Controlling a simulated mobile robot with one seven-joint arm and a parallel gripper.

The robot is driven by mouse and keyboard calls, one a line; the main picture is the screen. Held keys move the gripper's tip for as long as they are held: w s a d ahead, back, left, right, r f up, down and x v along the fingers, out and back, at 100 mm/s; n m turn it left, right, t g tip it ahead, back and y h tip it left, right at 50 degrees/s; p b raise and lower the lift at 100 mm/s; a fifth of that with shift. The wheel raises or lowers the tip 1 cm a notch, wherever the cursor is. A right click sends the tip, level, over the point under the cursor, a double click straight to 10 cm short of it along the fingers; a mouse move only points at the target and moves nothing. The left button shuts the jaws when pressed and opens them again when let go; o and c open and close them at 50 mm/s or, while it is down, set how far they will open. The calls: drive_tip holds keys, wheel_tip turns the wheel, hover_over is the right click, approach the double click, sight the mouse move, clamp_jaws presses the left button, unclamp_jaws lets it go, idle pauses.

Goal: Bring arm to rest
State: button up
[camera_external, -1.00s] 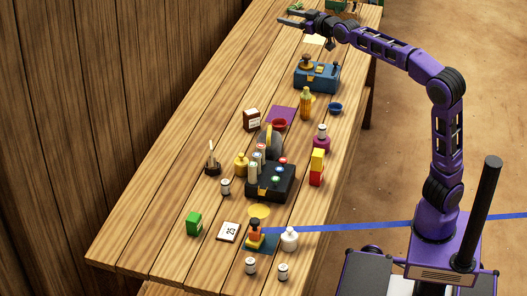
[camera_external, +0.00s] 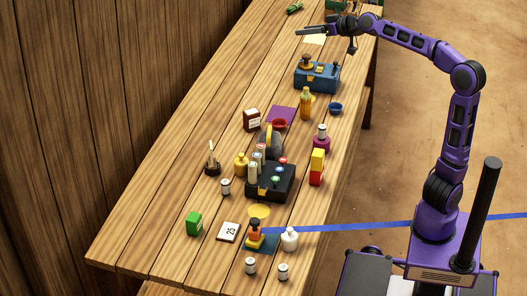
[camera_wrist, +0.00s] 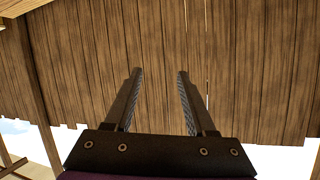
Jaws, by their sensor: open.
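My gripper (camera_external: 311,32) is above the far end of the wooden table (camera_external: 180,190), at the top of the external view. It points left, toward the plank wall. In the wrist view my gripper (camera_wrist: 158,75) shows two dark fingers apart, with nothing between them and only the plank wall beyond. My purple arm (camera_external: 410,40) is raised from its base at the right and reaches over the table's far part.
Below and nearer than my gripper stands a blue box (camera_external: 317,77). A black box with coloured buttons (camera_external: 270,183), an orange bottle (camera_external: 306,104) and several small items crowd the table. A plank wall (camera_external: 90,100) runs along the left.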

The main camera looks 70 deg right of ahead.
drive_tip(key=s+a+f+n+g+y+p, duration=0.1)
drive_tip(key=s+a+f+y, duration=0.2)
drive_tip(key=a, duration=0.4)
drive_tip(key=s+a+f+n+g+y, duration=0.1)
drive_tip(key=s+a+f+g, duration=0.1)
drive_tip(key=s+a+f, duration=0.45)
drive_tip(key=s+a+f+n+g+y+p, duration=0.1)
drive_tip(key=s+a+y, duration=0.15)
drive_tip(key=a, duration=0.65)
drive_tip(key=s+a+f+n+g+h, duration=0.1)
drive_tip(key=s+a+f+g, duration=0.1)
drive_tip(key=s+a+f, duration=0.2)
drive_tip(key=s+a+f+g+h, duration=0.1)
drive_tip(key=s+a+f, duration=0.3)
drive_tip(key=s, duration=0.5)
wheel_tip(320, 180, down, 2)
drive_tip(key=shift+s+n+g+h+p, duration=0.4)
drive_tip(key=shift+h, duration=0.15)
